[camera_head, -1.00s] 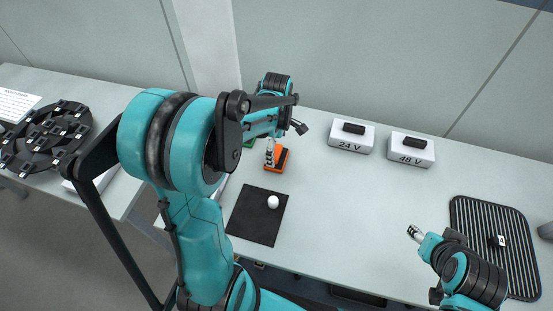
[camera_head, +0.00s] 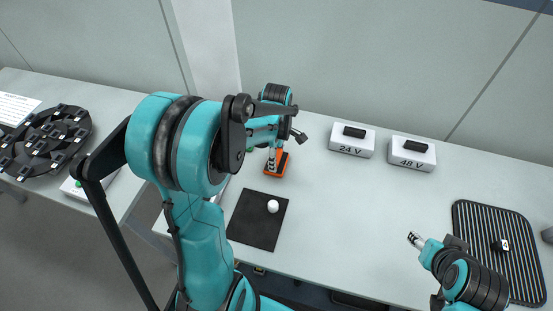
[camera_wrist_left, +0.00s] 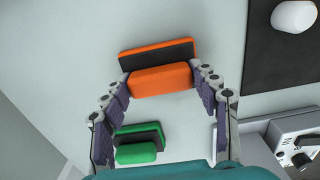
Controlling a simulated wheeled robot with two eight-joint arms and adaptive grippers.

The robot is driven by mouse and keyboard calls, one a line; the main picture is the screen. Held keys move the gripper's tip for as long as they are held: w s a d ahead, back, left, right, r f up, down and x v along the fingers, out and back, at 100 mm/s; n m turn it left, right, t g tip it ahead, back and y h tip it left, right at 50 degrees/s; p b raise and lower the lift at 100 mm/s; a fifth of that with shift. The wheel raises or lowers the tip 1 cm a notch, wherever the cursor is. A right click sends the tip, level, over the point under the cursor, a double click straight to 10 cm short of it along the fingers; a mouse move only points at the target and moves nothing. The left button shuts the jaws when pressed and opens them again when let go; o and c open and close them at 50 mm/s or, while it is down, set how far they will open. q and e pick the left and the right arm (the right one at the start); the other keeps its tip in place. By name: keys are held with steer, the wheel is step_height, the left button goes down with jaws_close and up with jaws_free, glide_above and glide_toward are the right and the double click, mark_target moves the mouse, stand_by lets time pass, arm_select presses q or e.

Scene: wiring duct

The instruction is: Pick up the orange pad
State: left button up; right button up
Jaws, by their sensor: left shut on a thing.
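The orange pad (camera_wrist_left: 160,79) shows in the left wrist view as an orange block in front of a black strip and an orange edge. In the head view the orange pad (camera_head: 282,165) is on the table behind the black mat, partly hidden by my left gripper. My left gripper (camera_head: 272,168) points down at it. In the wrist view the left fingertips (camera_wrist_left: 163,80) are at the two ends of the orange block, shut on it. I cannot tell whether it is clear of the table. My right gripper (camera_head: 414,238) is at the front right, away from the pad, its jaw state unclear.
A green block (camera_wrist_left: 137,152) is near the left fingers. A black mat (camera_head: 248,222) bears a white cylinder (camera_head: 273,206). White boxes marked 24 V (camera_head: 351,148) and 48 V (camera_head: 411,161) stand at the back. A ribbed black tray (camera_head: 490,225) is at right. The table's middle is clear.

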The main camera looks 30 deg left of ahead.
arm_select(q)
steer(key=shift+s, duration=0.1)
steer(key=shift+r, duration=0.15)
step_height(320, 180, up, 4)
steer(key=shift+p, duration=1.2)
steer(key=d+r+p, duration=0.3)
steer(key=d+r, duration=0.3)
steer(key=d, duration=0.5)
steer(key=shift+s+d+r, duration=0.15)
steer(key=shift+d+r, duration=0.05)
steer(key=shift+d, duration=0.15)
steer(key=o, duration=0.6)
steer(key=shift+c, duration=0.2)
steer(key=c, duration=0.4)
